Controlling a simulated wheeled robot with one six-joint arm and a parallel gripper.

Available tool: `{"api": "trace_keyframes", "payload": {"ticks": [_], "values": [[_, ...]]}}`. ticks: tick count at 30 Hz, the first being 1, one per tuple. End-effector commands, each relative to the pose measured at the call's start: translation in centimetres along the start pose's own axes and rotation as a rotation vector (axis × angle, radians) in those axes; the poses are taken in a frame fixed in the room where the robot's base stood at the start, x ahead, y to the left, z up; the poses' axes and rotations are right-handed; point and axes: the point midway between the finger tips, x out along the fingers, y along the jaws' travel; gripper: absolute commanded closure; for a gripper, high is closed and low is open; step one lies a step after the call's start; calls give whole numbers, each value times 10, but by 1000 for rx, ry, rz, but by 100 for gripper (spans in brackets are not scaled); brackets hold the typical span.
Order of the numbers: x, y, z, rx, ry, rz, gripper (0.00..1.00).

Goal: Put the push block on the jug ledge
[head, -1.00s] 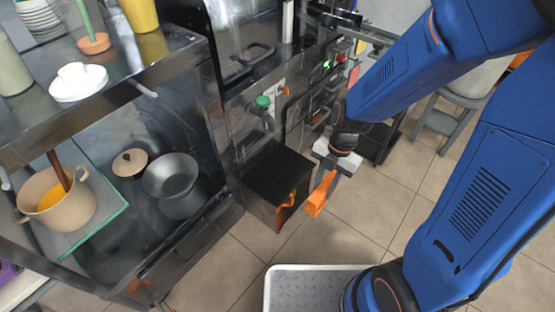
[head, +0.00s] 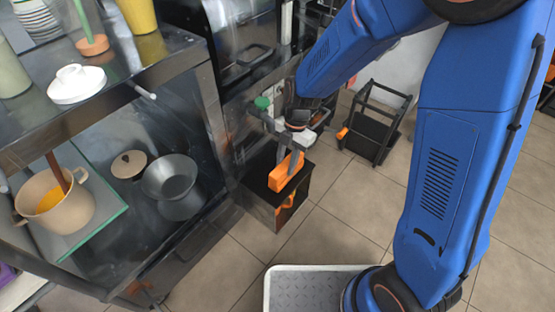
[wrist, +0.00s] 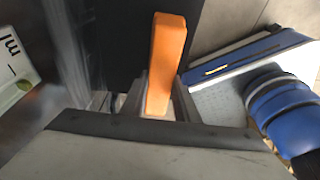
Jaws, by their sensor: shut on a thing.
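An orange block, the push block (head: 285,172), is held in my gripper (head: 285,158). It also shows in the wrist view (wrist: 166,55), long and upright in the picture between the two fingers (wrist: 157,105). My gripper is shut on it. In the head view the block is in front of the press, over the black top of a box-like ledge (head: 258,187) low on the press front. I cannot tell whether it touches that surface. In the wrist view a dark flat surface (wrist: 115,40) lies behind and left of the block.
A green knob (head: 262,102) is on the press front close to my gripper. An orange handle (head: 287,203) is on the dark box. A black frame stand (head: 375,130) is on the floor to the right. A cabinet with pots stands left.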

Motion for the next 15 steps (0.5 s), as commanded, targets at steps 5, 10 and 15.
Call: {"api": "trace_keyframes", "payload": {"ticks": [5,10,15], "values": [[0,27,0,-2,0,1,97],[6,35,1,0,0,0,97],[6,35,2,0,0,1,97]]}}
